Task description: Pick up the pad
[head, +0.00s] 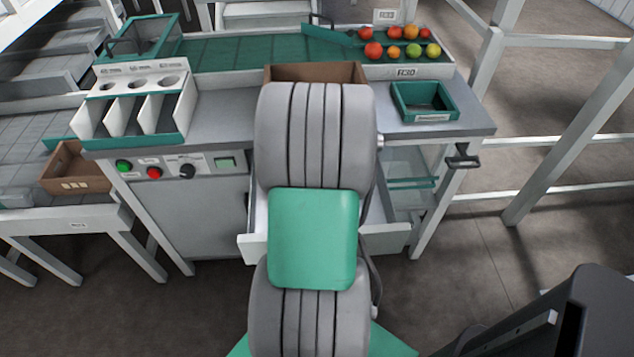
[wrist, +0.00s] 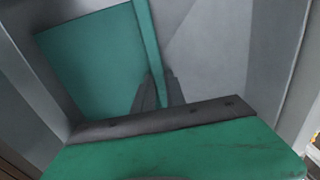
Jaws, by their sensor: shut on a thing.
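In the wrist view the pad (wrist: 88,62) is a flat green slab with a broad face at the left and a thin, lighter edge towards the middle. My gripper (wrist: 158,90) has its dark fingers on either side of that thin edge and is shut on it. Pale grey walls surround the pad, apparently inside the drawer. In the head view my arm hides the gripper and the pad. The white front of a pulled-out drawer (head: 253,247) shows on both sides of my arm, below the bench.
The grey bench (head: 228,115) carries a white divided rack (head: 128,110), a cardboard box (head: 290,72) partly behind my arm, and a green tray (head: 400,101). Control buttons (head: 154,173) are on the bench front.

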